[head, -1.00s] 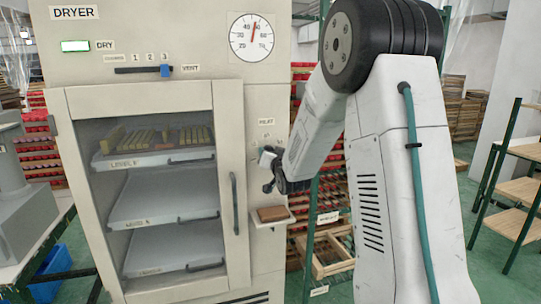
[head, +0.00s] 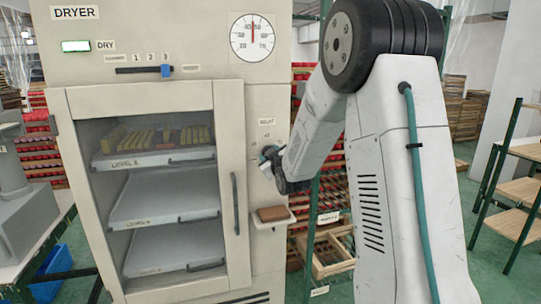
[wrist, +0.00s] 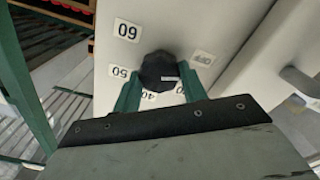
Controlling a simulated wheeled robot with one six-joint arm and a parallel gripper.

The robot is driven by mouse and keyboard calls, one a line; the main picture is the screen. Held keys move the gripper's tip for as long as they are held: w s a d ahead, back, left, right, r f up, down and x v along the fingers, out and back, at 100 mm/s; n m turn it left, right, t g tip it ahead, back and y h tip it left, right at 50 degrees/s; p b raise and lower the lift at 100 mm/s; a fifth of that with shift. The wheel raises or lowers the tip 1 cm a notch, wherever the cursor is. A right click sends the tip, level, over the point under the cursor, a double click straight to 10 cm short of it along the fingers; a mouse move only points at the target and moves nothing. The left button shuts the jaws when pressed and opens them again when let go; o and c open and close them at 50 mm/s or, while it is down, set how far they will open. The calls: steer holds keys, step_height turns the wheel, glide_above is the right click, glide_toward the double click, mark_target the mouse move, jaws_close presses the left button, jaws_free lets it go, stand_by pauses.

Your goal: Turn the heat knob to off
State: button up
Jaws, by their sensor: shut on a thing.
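The heat knob (wrist: 157,66) is a dark, lobed knob on the dryer's cream front, in the middle of the wrist view. My gripper (wrist: 160,79) is shut on it, with a green finger on each side. Number labels 60, 50 and 40 sit around its left and lower side, and the OFF label (wrist: 202,58) is to its right. A small white mark shows on the knob's lower right, below the direction of OFF. In the head view my gripper (head: 268,160) is at the dryer's right panel and hides the knob.
The dryer (head: 265,105) has a glazed door with trays behind it and a handle (head: 235,203) left of my gripper. A small shelf (head: 272,222) with a brown block is just below. A dial gauge (head: 252,38) is above.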

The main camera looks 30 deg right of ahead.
steer(key=shift+f+n, duration=0.15)
steer(key=shift+n, duration=0.95)
steer(key=o, duration=1)
steer(key=shift+s, duration=0.1)
steer(key=v, duration=0.7)
steer(key=shift+s+a, duration=0.15)
steer(key=shift+s, duration=0.2)
